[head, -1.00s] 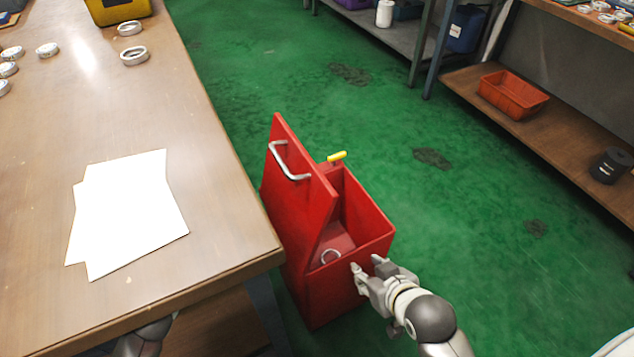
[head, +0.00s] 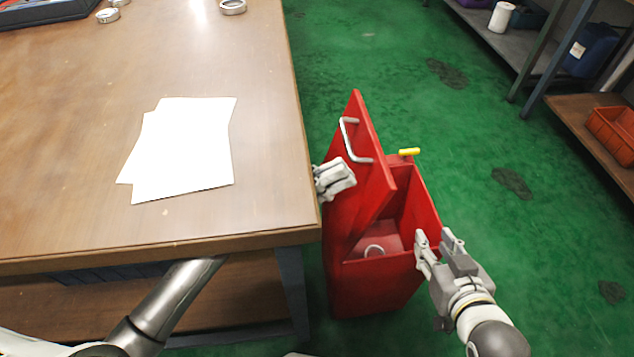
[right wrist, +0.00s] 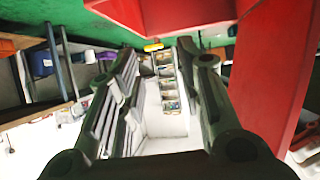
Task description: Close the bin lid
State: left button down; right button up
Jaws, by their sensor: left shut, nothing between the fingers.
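The red bin (head: 375,290) stands on the floor beside the table, its lid (head: 362,170) raised and leaning to the left, with a silver handle on the lid. A yellow-tipped part (head: 409,151) sticks out at the bin's back. My left gripper (head: 350,176) is shut and empty at the left side of the lid, by the table edge; I cannot tell if it touches the lid. My right gripper (head: 437,238) is open at the bin's front right rim; its spread fingers also show in the right wrist view (right wrist: 165,85), with red bin panels close by.
The wooden table (head: 250,100) with white paper sheets (head: 185,150) fills the left side, its edge close to the lid. A few metal rings (head: 232,7) lie at its far end. The green floor behind and right of the bin is clear up to the shelves (head: 580,115).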

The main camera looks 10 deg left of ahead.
aim_at(377, 173)
pick_arm(q)
jog(key=shift+x, duration=1.95)
pick_arm(e)
jog(key=shift+w+a+r+t, duration=0.2)
jog(key=shift+w+r+t, duration=0.1)
jog(key=shift+r, duration=0.15)
